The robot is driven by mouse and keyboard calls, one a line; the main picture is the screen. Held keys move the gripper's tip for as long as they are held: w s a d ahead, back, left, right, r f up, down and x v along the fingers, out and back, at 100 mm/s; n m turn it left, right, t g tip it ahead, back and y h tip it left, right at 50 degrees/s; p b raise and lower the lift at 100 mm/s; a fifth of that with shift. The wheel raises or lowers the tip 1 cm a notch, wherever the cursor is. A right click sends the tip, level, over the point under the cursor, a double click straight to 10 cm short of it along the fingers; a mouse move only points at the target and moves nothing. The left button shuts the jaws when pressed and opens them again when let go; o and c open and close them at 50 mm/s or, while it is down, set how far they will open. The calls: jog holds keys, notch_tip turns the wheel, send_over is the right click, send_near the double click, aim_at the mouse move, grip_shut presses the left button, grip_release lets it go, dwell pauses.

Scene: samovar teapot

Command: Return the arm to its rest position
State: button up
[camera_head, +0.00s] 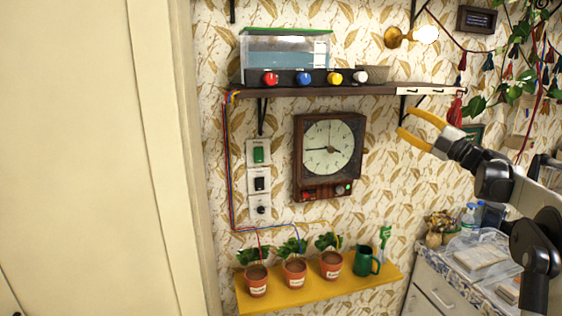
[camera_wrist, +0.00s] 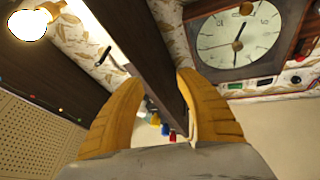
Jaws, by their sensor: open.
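My gripper (camera_head: 415,129) has yellow-orange fingers and is open and empty in the head view. It is in front of the wall, to the right of the clock (camera_head: 330,150) and just below the right part of the dark shelf (camera_head: 380,90). My arm reaches in from the right edge. In the wrist view, the two spread fingers of my gripper (camera_wrist: 160,100) frame the dark shelf edge (camera_wrist: 140,40), with nothing visibly gripped. The clock also shows in the wrist view (camera_wrist: 235,35) at the upper right.
The shelf carries a clear tank (camera_head: 285,50) and several coloured knobs. Wall switches (camera_head: 259,180) sit left of the clock. Below, a yellow shelf (camera_head: 320,291) holds potted plants and a green watering can (camera_head: 366,262). A cluttered cabinet (camera_head: 435,288) stands lower right. Hanging tassels and leaves are upper right.

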jog(key=s+a+r+m+t+h+b, duration=0.25)
jog(key=r+m+t+h, duration=0.25)
jog(key=m+h, duration=0.45)
jog(key=s+f+m+g+h+b, duration=0.2)
jog(key=s+f+m+h, duration=0.25)
jog(key=s+m, duration=0.25)
jog(key=s+a+f+m+g+b, duration=0.1)
jog(key=s+a+f+g, duration=0.3)
jog(key=s+f, duration=0.8)
jog(key=s+a+f+m+g+b, duration=0.2)
jog(key=s+a+f+m+g, duration=0.2)
jog(key=s+f, duration=0.9)
jog(key=s+a+f+m+g+y+b, duration=0.1)
jog(key=s+a+f+m+g+b, duration=0.1)
jog(key=s+a+f+g, duration=0.3)
jog(key=s+a+f, duration=0.3)
jog(key=s+f, duration=0.4)
jog(key=f, duration=0.4)
jog(key=shift+s, duration=0.25)
